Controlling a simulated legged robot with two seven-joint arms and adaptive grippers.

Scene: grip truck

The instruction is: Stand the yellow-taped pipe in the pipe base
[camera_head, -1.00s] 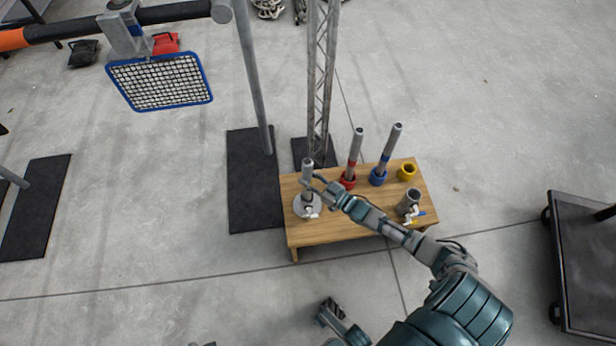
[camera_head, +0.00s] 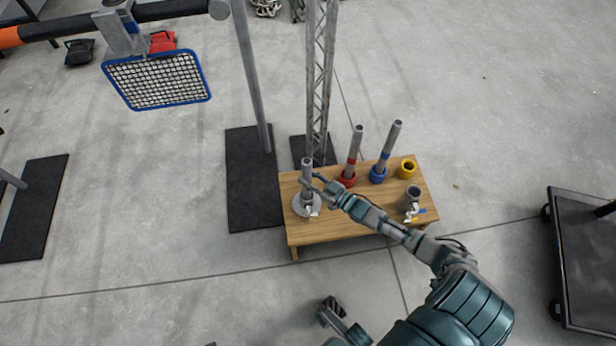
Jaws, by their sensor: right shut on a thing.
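A grey pipe (camera_head: 307,166) stands about upright at the left end of the wooden table, over a round grey base (camera_head: 298,208). My right gripper (camera_head: 314,181) comes in from the right and is shut on this pipe. I see no yellow tape on it, and the gripper covers part of it. I cannot tell whether its lower end is in the round base or just above it. A yellow ring-shaped holder (camera_head: 407,168) at the table's back right is empty.
On the wooden table (camera_head: 345,222), a red-taped pipe (camera_head: 353,150) and a blue-taped pipe (camera_head: 388,145) stand in matching holders behind my right forearm. A wide grey cylinder (camera_head: 410,197) stands at the right. A lattice post (camera_head: 319,90) rises behind the table. A dark cart (camera_head: 590,260) is far right.

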